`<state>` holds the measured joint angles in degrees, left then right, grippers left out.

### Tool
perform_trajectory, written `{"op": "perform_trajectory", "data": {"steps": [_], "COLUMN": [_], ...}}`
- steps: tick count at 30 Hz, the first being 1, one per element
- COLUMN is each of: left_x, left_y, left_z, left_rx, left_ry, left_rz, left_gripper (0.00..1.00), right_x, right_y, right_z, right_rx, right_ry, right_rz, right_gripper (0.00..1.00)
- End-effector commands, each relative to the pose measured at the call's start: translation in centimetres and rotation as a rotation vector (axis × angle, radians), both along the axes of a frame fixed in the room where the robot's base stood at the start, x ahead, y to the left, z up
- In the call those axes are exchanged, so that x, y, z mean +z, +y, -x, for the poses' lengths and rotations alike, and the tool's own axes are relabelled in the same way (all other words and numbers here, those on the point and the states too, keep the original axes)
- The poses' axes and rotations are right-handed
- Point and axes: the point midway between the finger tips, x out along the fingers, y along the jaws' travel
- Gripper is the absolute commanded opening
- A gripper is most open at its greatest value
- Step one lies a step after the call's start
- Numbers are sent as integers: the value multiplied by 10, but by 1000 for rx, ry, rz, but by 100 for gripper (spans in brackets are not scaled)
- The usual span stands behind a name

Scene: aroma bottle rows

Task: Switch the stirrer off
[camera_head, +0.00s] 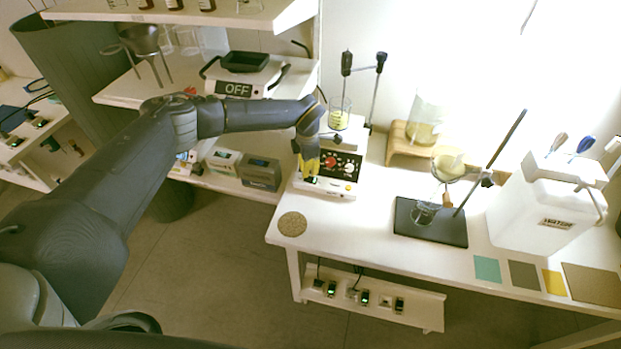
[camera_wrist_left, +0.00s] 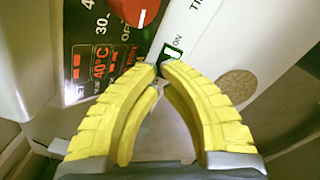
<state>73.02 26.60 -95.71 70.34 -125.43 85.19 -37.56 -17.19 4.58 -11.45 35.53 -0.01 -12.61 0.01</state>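The stirrer (camera_head: 341,166) stands on the white bench with a black panel and red knobs on its front. A beaker (camera_head: 340,113) with yellowish contents sits on top of it. In the left wrist view a red knob (camera_wrist_left: 132,10) and a lit red display (camera_wrist_left: 97,66) reading about 40°C show. The small switch (camera_wrist_left: 173,51), lit green and marked ON, is just beyond the fingertips of my left gripper (camera_wrist_left: 163,67). These yellow fingers meet at the tips and hold nothing; whether they touch the switch I cannot tell. In the head view my left gripper (camera_head: 310,171) is at the panel's left end.
A round cork mat (camera_head: 292,224) lies near the bench's front left corner. A dark stand base (camera_head: 431,222), a white water canister (camera_head: 541,215) and a wooden stand (camera_head: 405,146) are to the right.

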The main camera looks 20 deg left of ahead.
Motion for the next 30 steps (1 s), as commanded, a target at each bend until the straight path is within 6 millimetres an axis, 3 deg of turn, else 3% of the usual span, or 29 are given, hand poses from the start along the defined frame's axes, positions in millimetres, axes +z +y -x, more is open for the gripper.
{"op": "perform_trajectory", "data": {"steps": [1,30], "left_x": [-16,-28], "left_y": [1,0], "left_z": [11,11], "left_rx": [-5,-4], "left_ry": [25,25], "left_rz": [-9,-9], "left_gripper": [0,0], "right_x": [0,0], "right_y": [0,0], "right_z": [0,0], "right_rx": [0,0], "right_ry": [0,0], "right_rz": [0,0], "right_gripper": [44,44]}}
